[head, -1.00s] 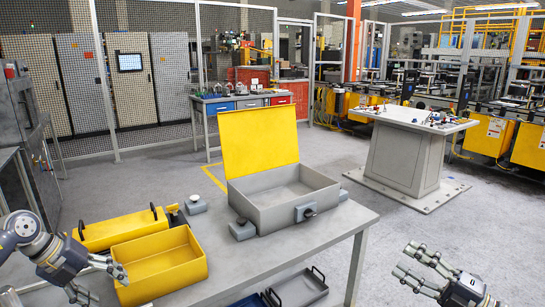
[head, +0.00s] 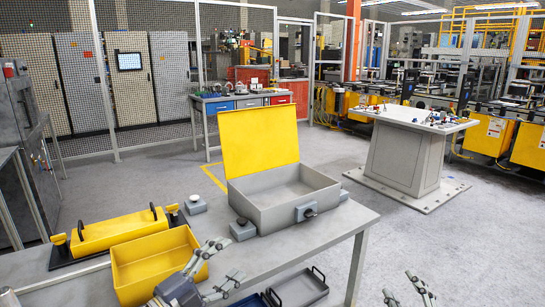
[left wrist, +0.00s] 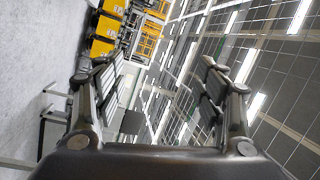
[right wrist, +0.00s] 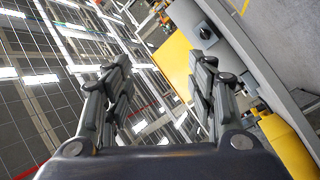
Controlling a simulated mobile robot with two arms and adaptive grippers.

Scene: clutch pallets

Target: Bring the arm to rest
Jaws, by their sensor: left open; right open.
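My left gripper (head: 228,262) is in the lower middle of the head view, in front of the right end of the open yellow bin. Its fingers are spread and empty; they also show apart in the left wrist view (left wrist: 155,68). My right gripper (head: 406,292) is at the bottom edge of the head view, right of the table, with only its fingers in sight. In the right wrist view (right wrist: 160,65) its fingers are apart with nothing between them. Both grippers point up and away from the table.
The grey table (head: 300,243) holds a grey box (head: 285,212) with its yellow lid (head: 262,142) raised, a yellow bin (head: 140,277) and a yellow piece with black handles (head: 118,229). Trays (head: 300,290) sit below. A pedestal table (head: 408,155) stands behind right.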

